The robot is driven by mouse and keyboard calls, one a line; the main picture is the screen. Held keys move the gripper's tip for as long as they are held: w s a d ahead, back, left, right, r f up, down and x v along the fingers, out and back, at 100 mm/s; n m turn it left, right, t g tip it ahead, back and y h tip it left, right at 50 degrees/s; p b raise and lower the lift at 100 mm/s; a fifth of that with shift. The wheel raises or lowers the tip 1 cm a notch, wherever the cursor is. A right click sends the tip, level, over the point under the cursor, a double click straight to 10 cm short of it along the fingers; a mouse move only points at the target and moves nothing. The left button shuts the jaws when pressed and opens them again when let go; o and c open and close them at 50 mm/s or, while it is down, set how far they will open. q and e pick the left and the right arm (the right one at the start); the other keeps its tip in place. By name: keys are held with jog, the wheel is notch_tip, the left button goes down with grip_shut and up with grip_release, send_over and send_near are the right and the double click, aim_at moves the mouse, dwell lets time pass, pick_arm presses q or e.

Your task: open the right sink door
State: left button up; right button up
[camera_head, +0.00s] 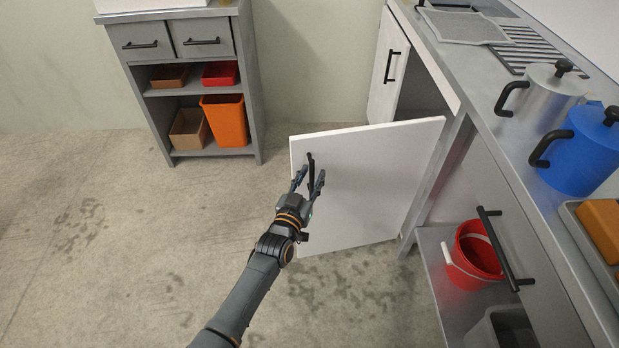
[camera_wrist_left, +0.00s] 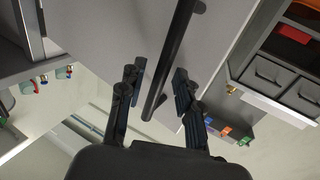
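The right sink door (camera_head: 375,190) is a white panel that stands swung wide out from the counter, with the cabinet opening showing behind it. Its black bar handle (camera_head: 310,162) is near the door's free edge. My left gripper (camera_head: 309,178) is at this handle, one finger on each side. In the left wrist view the handle (camera_wrist_left: 172,62) runs between the two fingers (camera_wrist_left: 158,80), with gaps visible on both sides, so the gripper is open around it. My right gripper is in neither view.
The counter (camera_head: 478,100) runs along the right, with a metal pot (camera_head: 540,105) and a blue pot (camera_head: 580,150) on it. A red bucket (camera_head: 474,255) sits on the lower shelf. A grey shelf unit (camera_head: 250,85) stands at the back. The floor left of the door is clear.

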pick_arm(q)
jog(key=shift+s, duration=0.15)
jog(key=shift+s+a, duration=0.1)
jog(key=shift+s, duration=0.15)
jog(key=v, duration=1.1)
jog(key=shift+a, duration=0.2)
